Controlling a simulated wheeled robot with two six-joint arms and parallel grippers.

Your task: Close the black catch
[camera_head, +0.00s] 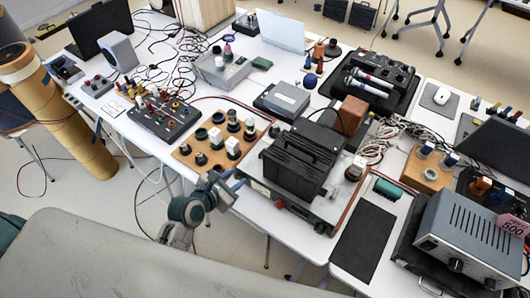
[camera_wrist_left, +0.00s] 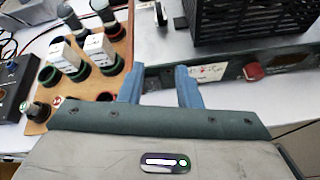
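My left gripper (camera_head: 232,181) is at the near left corner of a grey-green device (camera_head: 290,208) with a black ribbed block (camera_head: 302,160) on top. In the left wrist view its two blue fingers (camera_wrist_left: 160,88) are spread apart, with nothing held between them. They reach toward the front edge of the device (camera_wrist_left: 222,72), which has a red knob (camera_wrist_left: 254,71). A small dark upright piece (camera_wrist_left: 161,17) stands on the device beyond the fingers; it may be the black catch, but I cannot tell its position for sure. My right gripper is not in view.
A wooden board (camera_head: 213,146) with green and black cups and white blocks lies left of the device. A black mat (camera_head: 363,239) and a grey ventilated box (camera_head: 470,240) are to the right. Loose cables (camera_head: 393,130) run behind. The floor in front is clear.

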